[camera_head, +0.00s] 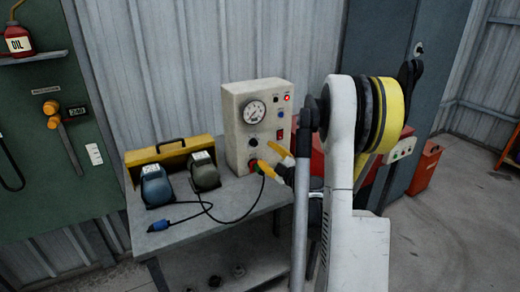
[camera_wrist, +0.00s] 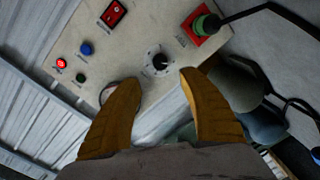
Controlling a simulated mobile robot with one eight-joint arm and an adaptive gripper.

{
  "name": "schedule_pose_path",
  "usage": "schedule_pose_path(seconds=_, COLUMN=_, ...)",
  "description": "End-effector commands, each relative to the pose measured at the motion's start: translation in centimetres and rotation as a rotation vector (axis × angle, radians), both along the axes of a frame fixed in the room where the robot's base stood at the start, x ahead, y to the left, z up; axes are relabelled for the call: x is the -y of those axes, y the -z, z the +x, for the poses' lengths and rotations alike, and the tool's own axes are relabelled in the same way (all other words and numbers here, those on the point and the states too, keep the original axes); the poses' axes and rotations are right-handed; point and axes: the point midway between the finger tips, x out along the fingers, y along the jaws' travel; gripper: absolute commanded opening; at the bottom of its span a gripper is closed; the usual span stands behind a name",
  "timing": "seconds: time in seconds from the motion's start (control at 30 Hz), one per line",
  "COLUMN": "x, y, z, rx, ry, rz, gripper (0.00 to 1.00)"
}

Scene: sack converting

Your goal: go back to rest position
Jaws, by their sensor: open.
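My gripper (camera_head: 272,158) is in front of the lower face of a beige control box (camera_head: 236,140). Its two yellow fingers are apart, and nothing shows between them. In the wrist view the open fingers (camera_wrist: 160,80) point at the box's panel (camera_wrist: 135,45), with a dark knob (camera_wrist: 161,62) on a pale round plate just beyond the tips. I cannot tell whether a finger touches the panel. A green plug (camera_wrist: 207,24) sits at a red square socket, with a black cable running from it. My arm hides part of the bench's right side in the head view.
The box stands on a grey bench (camera_head: 185,235) with a gauge (camera_head: 254,112) and a lit red lamp (camera_head: 287,98). Left of it are two dark blocks (camera_head: 157,186) (camera_head: 204,172), a yellow case (camera_head: 170,152) and a blue connector (camera_head: 158,226). An orange bin (camera_head: 425,168) stands right.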

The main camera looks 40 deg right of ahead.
Motion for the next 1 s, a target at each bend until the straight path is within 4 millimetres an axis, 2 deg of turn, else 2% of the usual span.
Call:
schedule_pose_path(seconds=0.1, x=-0.3, y=-0.1, z=-1.7, rx=-0.001, ry=0.001, rz=0.0, gripper=0.49)
schedule_pose_path(seconds=0.23, x=-0.6, y=-0.2, z=-2.5, rx=0.0, ry=0.0, rz=-0.001, gripper=0.49)
schedule_pose_path(seconds=0.83, x=-0.8, y=-0.2, z=-2.5, rx=-0.001, ry=-0.004, rz=0.004, gripper=0.49)
schedule_pose_path(seconds=0.93, x=-2.5, y=-0.7, z=-1.8, rx=-0.017, ry=-0.033, rz=0.04, gripper=0.49)
schedule_pose_path(seconds=1.0, x=-5.2, y=-1.5, z=-0.8, rx=-0.045, ry=-0.075, rz=0.101, gripper=0.49)
